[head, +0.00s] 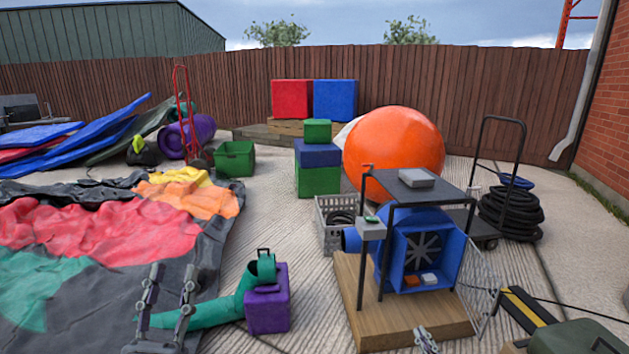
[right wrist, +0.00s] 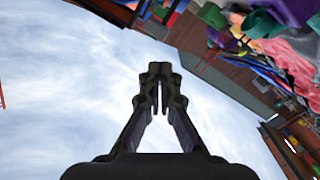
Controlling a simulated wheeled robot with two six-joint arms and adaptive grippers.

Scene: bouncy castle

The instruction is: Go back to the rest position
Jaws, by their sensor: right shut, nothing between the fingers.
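My left gripper (head: 174,270) is at the lower left of the head view, fingers upright and spread apart, with nothing visible between them. Behind it lies a green tube (head: 205,312) beside a purple box (head: 268,304). My right gripper (head: 421,332) shows only in part at the bottom of the head view, in front of the wooden board's near edge. In the right wrist view the right gripper (right wrist: 160,72) points toward the sky, its fingertips together and empty.
A blue blower (head: 425,240) stands under a dark metal stand on a wooden board (head: 400,315). A deflated castle (head: 110,235) covers the left ground. A grey crate (head: 335,225), orange ball (head: 395,150) and black hose coil (head: 510,215) stand beyond. Bare paving lies in the middle.

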